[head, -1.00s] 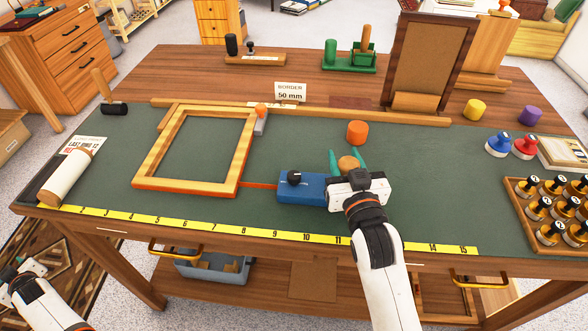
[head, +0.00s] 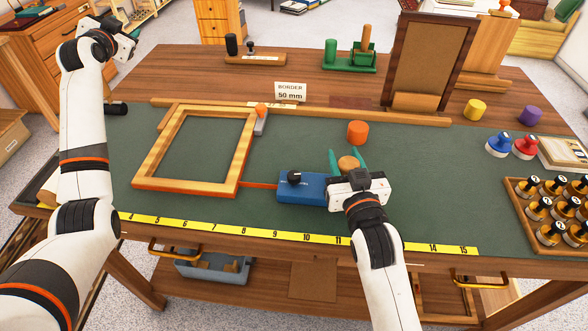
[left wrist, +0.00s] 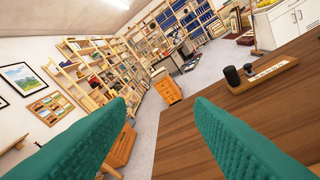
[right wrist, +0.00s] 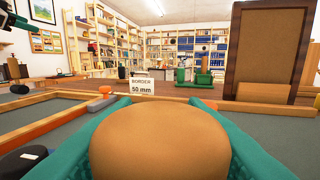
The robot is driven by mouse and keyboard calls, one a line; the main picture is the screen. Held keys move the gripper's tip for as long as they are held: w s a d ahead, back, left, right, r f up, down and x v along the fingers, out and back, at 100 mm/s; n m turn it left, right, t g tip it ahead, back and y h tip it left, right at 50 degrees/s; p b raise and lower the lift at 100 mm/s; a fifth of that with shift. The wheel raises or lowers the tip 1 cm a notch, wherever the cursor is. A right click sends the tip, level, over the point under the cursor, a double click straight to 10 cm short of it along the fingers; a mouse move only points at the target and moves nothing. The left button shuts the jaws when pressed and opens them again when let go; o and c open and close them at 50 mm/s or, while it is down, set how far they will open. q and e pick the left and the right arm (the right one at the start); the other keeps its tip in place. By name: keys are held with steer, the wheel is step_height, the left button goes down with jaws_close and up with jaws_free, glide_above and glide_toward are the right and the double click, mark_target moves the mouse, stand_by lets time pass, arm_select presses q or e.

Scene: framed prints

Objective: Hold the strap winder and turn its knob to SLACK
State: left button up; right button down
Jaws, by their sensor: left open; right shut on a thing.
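The blue strap winder (head: 312,190) lies on the green mat. A black knob (head: 294,177) sits on its left end; its marking is too small to read. A red strap (head: 260,185) runs from the winder to the wooden frame (head: 147,184). My right gripper (head: 348,160) is at the winder's right end, its green fingers shut on a round wooden piece (right wrist: 160,140), which seems to be the winder's grip. The black knob is also at the lower left of the right wrist view (right wrist: 22,160). My left gripper (left wrist: 160,115) is open and empty, raised over the table's far left corner.
An orange cylinder (head: 357,132) stands just behind the right gripper. A wooden rail (head: 330,113) with a border sign (head: 290,93) crosses the table behind the frame. A yellow ruler (head: 270,233) lines the front edge. Mat between frame and winder is free apart from the strap.

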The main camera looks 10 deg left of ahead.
arm_select(q)
steer(key=w+d+r+m+g+h, duration=0.1)
steer(key=d+r+m+h, duration=0.2)
steer(key=d, duration=0.5)
steer(key=w+d+r+m+h, duration=0.15)
steer(key=d+m, duration=0.25)
steer(key=d, duration=0.4)
steer(key=s+d+f+m+g+h, duration=0.1)
steer(key=s+d+m+g+h, duration=0.3)
steer(key=d, duration=0.6)
steer(key=s+d+f+m+g+h, duration=0.1)
steer(key=s+d+m+g, duration=0.15)
steer(key=d+m, duration=0.6)
steer(key=m+g+y, duration=0.7)
steer(key=m+g, duration=0.2)
steer(key=m, duration=0.4)
glide_above(294, 174)
step_height(294, 174, down, 10)
steer(key=shift+n, duration=0.25)
step_height(294, 174, down, 12)
